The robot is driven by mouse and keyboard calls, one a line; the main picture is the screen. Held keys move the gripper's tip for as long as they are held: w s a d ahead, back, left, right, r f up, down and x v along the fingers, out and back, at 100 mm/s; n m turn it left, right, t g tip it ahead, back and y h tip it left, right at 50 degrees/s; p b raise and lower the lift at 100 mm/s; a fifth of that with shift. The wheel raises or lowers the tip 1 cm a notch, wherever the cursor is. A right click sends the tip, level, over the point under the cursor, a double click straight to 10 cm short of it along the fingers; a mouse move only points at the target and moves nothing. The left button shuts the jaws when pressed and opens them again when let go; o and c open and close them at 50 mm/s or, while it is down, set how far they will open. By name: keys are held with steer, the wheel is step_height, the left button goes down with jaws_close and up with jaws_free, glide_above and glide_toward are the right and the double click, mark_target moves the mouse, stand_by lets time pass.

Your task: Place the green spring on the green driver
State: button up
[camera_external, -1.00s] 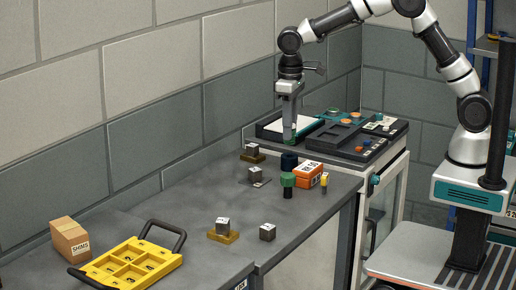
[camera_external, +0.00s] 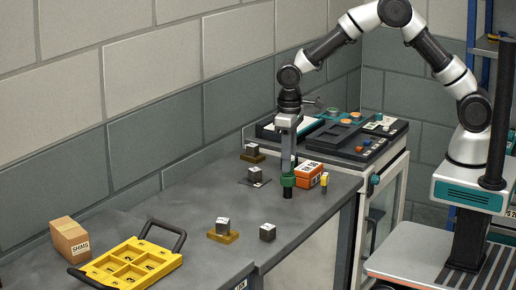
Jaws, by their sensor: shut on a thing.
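The green driver (camera_external: 288,192) stands upright on the grey bench, with a green top and a dark lower part. My gripper (camera_external: 288,172) is directly above it, pointing down and shut on the green spring. The spring is small and mostly hidden at the fingertips. Green shows between the fingers and the driver's top, and I cannot tell whether spring and driver touch.
An orange box (camera_external: 308,174) and a small yellow-topped piece (camera_external: 324,183) stand close on the right. Grey blocks on bases (camera_external: 254,157) are to the left. A yellow tray (camera_external: 125,262) and a cardboard box (camera_external: 70,241) lie front left. A black-topped cabinet (camera_external: 345,139) is behind.

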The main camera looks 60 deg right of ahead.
steer(key=shift+f, duration=0.25)
steer(key=o, duration=1.1)
steer(key=shift+r, duration=0.1)
